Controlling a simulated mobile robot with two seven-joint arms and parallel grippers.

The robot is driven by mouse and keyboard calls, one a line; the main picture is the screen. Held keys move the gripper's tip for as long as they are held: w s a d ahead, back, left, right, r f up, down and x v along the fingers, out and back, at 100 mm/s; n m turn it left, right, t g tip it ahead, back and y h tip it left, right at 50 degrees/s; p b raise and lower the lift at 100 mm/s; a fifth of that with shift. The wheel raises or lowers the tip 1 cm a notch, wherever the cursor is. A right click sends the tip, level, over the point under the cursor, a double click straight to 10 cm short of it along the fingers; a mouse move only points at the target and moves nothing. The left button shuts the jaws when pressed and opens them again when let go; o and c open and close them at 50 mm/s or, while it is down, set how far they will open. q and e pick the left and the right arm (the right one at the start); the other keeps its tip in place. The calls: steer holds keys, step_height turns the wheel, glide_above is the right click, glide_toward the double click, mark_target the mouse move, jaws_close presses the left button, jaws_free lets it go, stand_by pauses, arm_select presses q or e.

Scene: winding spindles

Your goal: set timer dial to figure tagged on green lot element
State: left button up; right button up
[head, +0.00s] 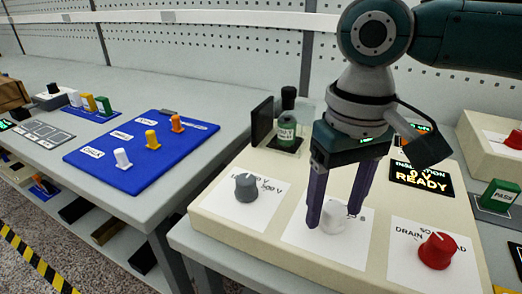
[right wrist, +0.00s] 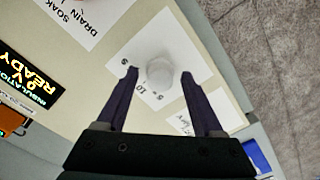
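A white dial (head: 333,217) stands on a white card with printed figures, in the middle of the cream panel (head: 263,241). It also shows in the right wrist view (right wrist: 160,73), where a "10" and a "5" are readable on its card; its pointer direction is unclear. My right gripper (head: 334,214) is open, fingers pointing down on either side of the dial, with gaps showing in the right wrist view (right wrist: 159,75). A green labelled cylinder (head: 286,132) stands at the panel's back left; its label is too small to read surely. A green labelled block (head: 499,194) is at far right. My left gripper is out of view.
A grey dial (head: 246,187) is left of the white one, and a red dial (head: 437,251) by "DRAIN SOAK" is right. A lit display (head: 422,176) reads "READY". A blue board (head: 136,158) with white and orange pegs lies on the left bench.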

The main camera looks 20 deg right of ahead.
jaws_close()
stand_by(0.3)
